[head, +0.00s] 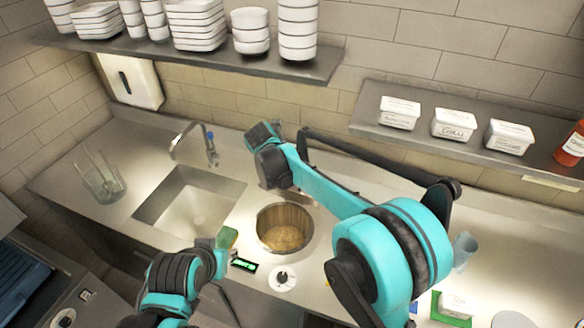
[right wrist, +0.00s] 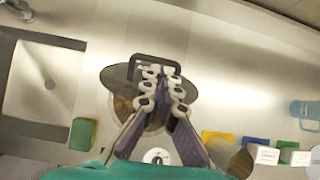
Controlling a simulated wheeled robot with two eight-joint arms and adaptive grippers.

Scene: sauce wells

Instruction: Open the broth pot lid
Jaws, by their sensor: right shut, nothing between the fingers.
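The broth pot (head: 285,228) is a round metal well set in the counter. In the head view its mouth shows uncovered, with brownish broth inside. In the right wrist view the dark round lid (right wrist: 108,78) shows beyond the pot's opening, with its black loop handle (right wrist: 140,61) facing the camera. My right gripper (right wrist: 163,82) is shut and empty, its fingertips at or just before the handle. I cannot tell whether they touch it.
A sink (head: 190,205) with a faucet (head: 208,145) lies left of the pot. A green-yellow sponge (head: 227,237) stands between sink and pot. Shelves with stacked bowls (head: 192,25) and labelled tubs (head: 453,124) hang behind. A blue cup (right wrist: 304,108) stands at the right.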

